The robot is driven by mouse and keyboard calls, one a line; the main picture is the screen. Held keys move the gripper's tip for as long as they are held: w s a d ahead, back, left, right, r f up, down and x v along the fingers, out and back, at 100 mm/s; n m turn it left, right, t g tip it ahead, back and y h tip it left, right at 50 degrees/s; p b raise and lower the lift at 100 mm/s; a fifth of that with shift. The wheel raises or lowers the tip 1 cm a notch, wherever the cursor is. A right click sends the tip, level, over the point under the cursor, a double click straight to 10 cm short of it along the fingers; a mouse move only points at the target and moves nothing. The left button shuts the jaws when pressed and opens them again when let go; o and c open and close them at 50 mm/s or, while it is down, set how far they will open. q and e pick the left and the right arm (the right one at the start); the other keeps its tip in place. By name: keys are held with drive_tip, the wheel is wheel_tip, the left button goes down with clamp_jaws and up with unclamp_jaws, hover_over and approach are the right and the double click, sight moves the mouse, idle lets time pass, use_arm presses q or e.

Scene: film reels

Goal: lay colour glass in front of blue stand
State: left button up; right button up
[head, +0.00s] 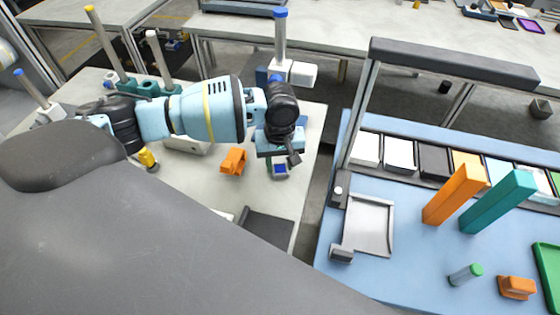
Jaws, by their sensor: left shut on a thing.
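My left gripper (287,157) reaches in from the left over the pale table and points down. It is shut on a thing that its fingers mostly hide. A small dark-framed piece with a blue middle (280,170) shows just below the fingers; it may be the colour glass, but I cannot tell whether it is held or lies on the table. A post with a blue cap (281,40) stands behind my gripper, partly hidden at its base. Another blue-capped post (32,90) leans at the far left. I cannot tell which is the blue stand. My right gripper is not in view.
An orange block (233,161) lies left of the gripper, and a yellow-topped piece (147,158) farther left. A dark plate (266,228) is at the table's near edge. Across a gap, a blue bench (400,275) holds a silver tray (369,226) and tall orange and teal blocks.

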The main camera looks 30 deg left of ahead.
sight(280, 166)
use_arm(q)
drive_tip(key=shift+f, duration=0.15)
drive_tip(key=o, duration=1)
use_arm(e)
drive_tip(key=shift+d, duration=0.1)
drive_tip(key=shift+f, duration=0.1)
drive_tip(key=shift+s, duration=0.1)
use_arm(q)
wheel_tip(280, 166, up, 12)
drive_tip(key=shift+r+p, duration=0.15)
drive_tip(key=shift+p, duration=0.75)
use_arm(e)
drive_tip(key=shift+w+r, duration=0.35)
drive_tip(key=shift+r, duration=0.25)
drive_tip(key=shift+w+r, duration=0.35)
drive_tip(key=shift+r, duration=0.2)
